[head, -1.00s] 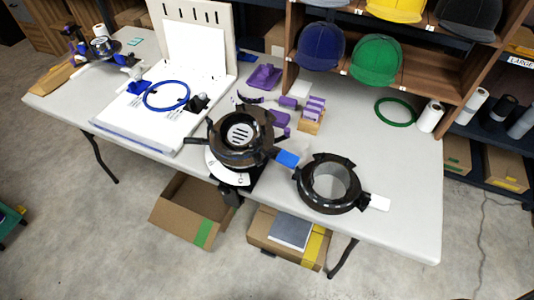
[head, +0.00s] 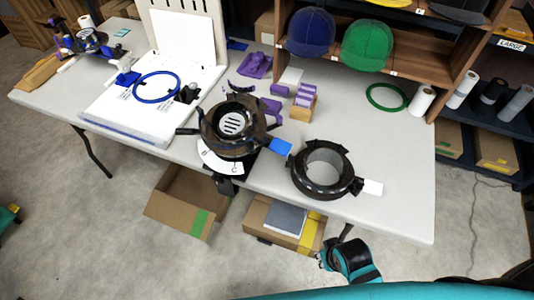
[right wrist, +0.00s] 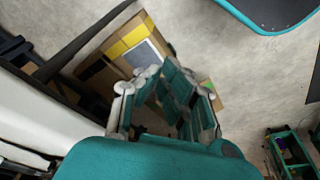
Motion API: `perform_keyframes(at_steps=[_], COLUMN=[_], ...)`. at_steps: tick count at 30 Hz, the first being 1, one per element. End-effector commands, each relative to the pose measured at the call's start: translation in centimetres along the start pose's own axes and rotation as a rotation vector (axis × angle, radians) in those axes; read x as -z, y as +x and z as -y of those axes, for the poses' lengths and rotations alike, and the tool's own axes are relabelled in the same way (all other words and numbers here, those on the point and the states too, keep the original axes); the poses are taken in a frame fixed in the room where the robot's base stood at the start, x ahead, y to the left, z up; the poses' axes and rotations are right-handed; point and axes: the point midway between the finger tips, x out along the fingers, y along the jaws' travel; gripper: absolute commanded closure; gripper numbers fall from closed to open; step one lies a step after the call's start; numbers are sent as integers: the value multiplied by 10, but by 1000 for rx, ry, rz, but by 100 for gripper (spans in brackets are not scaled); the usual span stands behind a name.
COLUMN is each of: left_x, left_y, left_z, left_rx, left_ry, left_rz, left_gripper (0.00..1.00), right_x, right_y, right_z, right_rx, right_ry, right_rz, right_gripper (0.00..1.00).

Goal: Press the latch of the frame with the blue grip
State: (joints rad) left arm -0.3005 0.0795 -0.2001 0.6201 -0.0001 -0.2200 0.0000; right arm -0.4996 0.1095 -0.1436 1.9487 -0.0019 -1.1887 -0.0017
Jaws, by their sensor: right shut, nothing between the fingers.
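The frame with the blue grip (head: 280,146) is a round dark frame (head: 212,134) at the table's front edge, in the head view. Several dark tabs stick out around it; I cannot tell which is its latch. A similar dark ring frame (head: 299,177) with a white grip (head: 372,187) lies to its right. My right gripper (head: 324,260) is low in front of the table, below the ring frame and apart from both. In the right wrist view its teal fingers (right wrist: 172,72) are together and hold nothing. My left gripper is out of view.
The white table (head: 400,215) holds a blue hoop (head: 157,87), a green hoop (head: 387,97) and purple parts (head: 257,65). A cap shelf (head: 405,80) stands behind. The table's right front is clear.

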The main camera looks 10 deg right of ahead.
Motion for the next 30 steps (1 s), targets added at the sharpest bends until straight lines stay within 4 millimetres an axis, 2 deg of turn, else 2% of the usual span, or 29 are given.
perform_keyframes(at_steps=[1,7,10,15,21,23,27,30], left_x=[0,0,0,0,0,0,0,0], left_y=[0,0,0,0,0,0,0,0], left_z=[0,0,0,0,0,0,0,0], left_rx=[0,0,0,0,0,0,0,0], left_ry=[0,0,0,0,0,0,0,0], left_rz=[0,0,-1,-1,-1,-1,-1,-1], left_gripper=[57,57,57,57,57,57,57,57], right_x=[8,42,80,143,211,232,271,286], right_y=[-18,-80,-111,-133,-156,-164,-181,-187], right_z=[-2,-16,-33,-54,-61,-59,-42,-23], right_rx=[-5,-57,-147,-317,-527,-605,-784,-896], right_ry=[-4,-60,-171,-396,-711,-839,-1179,-1437], right_rz=[-18,-113,-249,-470,-712,-795,-982,-1103], right_gripper=[100,100,100,100,100,100,100,100])
